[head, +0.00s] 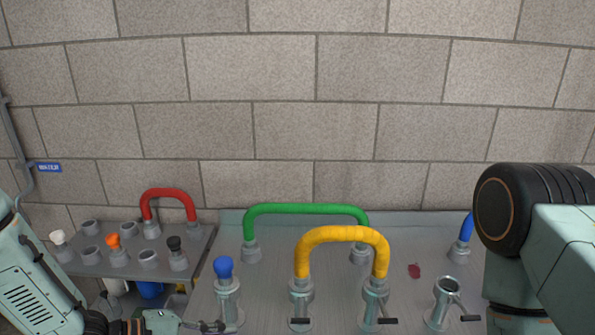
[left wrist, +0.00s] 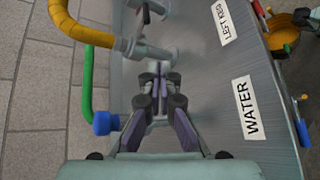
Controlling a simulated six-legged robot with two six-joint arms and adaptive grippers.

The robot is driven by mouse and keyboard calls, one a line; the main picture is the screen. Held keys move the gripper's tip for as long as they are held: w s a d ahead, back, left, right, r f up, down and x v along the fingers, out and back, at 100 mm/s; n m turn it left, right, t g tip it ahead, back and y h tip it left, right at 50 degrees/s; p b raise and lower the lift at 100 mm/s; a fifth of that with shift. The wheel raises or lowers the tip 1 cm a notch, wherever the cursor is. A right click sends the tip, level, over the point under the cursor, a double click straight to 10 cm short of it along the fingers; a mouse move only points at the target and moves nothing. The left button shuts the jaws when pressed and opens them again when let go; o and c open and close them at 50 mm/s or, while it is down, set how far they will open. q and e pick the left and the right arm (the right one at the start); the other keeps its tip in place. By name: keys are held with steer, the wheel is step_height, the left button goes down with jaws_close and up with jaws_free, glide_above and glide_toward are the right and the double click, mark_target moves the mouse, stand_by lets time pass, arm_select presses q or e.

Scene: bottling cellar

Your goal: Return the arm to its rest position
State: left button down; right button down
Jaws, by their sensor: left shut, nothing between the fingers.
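My left arm (head: 30,285) comes in from the lower left in the head view. My left gripper (head: 210,327) shows at the bottom edge, low beside the post with the blue plug (head: 223,267). In the left wrist view the left gripper (left wrist: 158,68) is shut and empty, its fingers together in front of the grey bench side. The blue plug also shows there (left wrist: 104,122), left of the fingers. My right arm (head: 555,240) fills the right edge of the head view; its gripper is out of view.
A green hose (head: 305,209) and a yellow hose (head: 342,234) arch over the metal bench (head: 205,305). A red hose (head: 170,193) stands on the left rack (head: 95,262) with several sockets. An open valve post (head: 448,290) is at right. A WATER label (left wrist: 245,107) marks the bench.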

arm_select(q)
steer(key=s+f+y, duration=0.1)
steer(key=f, duration=0.1)
steer(key=s+f+m+y, duration=0.1)
steer(key=f, duration=0.1)
steer(key=s+f+m+y, duration=0.1)
steer(key=f, duration=0.1)
steer(key=shift+s+f, duration=0.3)
steer(key=shift+f, duration=0.1)
steer(key=s+a+f+m+g+y, duration=0.2)
steer(key=s+a+f+m+y, duration=0.1)
steer(key=s, duration=0.5)
steer(key=s+a+f+m+g+y, duration=0.2)
steer(key=s+f+m+y, duration=0.1)
steer(key=s, duration=0.5)
steer(key=s+a+f+m+g+y, duration=0.3)
steer(key=s, duration=0.4)
step_height(320, 180, down, 9)
steer(key=b, duration=0.9)
steer(key=shift+w+t, duration=0.25)
steer(key=shift+t, duration=0.05)
steer(key=shift+r, duration=0.1)
